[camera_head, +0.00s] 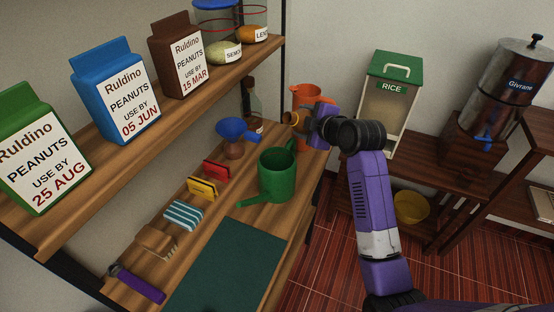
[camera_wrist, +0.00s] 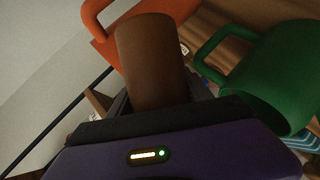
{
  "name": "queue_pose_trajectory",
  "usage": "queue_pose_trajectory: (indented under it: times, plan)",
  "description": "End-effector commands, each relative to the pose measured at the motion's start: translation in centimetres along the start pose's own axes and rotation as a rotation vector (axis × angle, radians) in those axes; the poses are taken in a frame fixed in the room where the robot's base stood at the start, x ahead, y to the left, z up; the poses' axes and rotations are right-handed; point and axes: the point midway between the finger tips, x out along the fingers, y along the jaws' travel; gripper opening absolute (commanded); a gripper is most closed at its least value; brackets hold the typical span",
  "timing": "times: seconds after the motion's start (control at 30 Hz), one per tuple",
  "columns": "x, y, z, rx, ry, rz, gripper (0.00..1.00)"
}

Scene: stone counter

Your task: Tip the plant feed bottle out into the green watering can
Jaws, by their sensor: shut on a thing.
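My gripper (camera_head: 304,121) is shut on a brown cylindrical bottle, which I take to be the plant feed bottle (camera_wrist: 152,60). In the head view only a small brown-orange end of the bottle (camera_head: 290,118) shows left of the gripper, so its exact tilt is hard to tell. No label or liquid shows. The green watering can (camera_head: 278,176) stands on the wooden counter, in front of and below my gripper. In the wrist view the can (camera_wrist: 278,75) is at the right, apart from the bottle. Its inside is not clearly visible.
An orange can (camera_head: 304,96) stands close behind my gripper. A blue funnel (camera_head: 235,130), a glass bottle (camera_head: 254,107), coloured holders (camera_head: 203,188) and a dark green mat (camera_head: 228,265) share the counter. A shelf of peanut cartons (camera_head: 117,98) overhangs the left.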

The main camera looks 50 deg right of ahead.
Motion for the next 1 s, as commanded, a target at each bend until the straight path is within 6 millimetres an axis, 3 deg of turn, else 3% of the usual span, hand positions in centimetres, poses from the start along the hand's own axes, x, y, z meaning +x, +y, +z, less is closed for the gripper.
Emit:
queue_pose_trajectory:
  times: [1.0]
  plan:
    - [0.16,0.19,0.5,-0.122,-0.04,0.052,0.14]
